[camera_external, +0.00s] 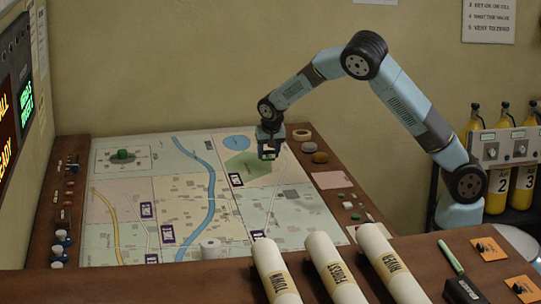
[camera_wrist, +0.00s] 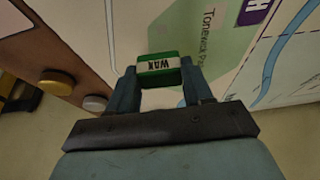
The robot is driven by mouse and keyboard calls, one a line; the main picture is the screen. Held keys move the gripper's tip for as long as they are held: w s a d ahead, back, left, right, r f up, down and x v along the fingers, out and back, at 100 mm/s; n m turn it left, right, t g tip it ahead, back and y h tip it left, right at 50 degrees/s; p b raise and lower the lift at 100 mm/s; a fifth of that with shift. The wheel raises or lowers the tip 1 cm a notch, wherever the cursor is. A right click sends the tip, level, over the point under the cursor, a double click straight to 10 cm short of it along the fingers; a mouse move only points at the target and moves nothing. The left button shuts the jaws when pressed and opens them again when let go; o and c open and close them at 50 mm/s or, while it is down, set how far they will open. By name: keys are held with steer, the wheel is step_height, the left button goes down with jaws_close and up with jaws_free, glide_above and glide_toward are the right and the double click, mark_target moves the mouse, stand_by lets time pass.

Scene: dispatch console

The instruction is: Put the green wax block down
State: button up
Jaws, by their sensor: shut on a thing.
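The green wax block (camera_wrist: 158,67), with a white band reading WAX, is between the fingers of my gripper (camera_wrist: 158,78) in the wrist view. My gripper is shut on it. In the external view my gripper (camera_external: 269,153) points down over the green area of the map (camera_external: 180,190), near the map's far right part. The block (camera_external: 269,150) shows there as a small patch between the fingers. I cannot tell how high it is above the map.
Three rolled paper tubes (camera_external: 322,262) lie along the console's front. A white cylinder (camera_external: 211,248) stands at the map's near edge. A green knob-like item (camera_external: 122,155) is at the upper left of the map. A round tan item (camera_external: 320,157) and a pink sheet (camera_external: 332,180) lie right of the map.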

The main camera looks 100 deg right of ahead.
mark_target(267, 155)
steer(key=shift+w+d+f, duration=0.1)
steer(key=shift+w+f, duration=0.1)
steer(key=shift+f, duration=0.15)
steer(key=shift+w+d+f, duration=0.1)
steer(key=shift+w+f, duration=0.05)
steer(key=shift+f, duration=1.55)
steer(key=o, duration=1.2)
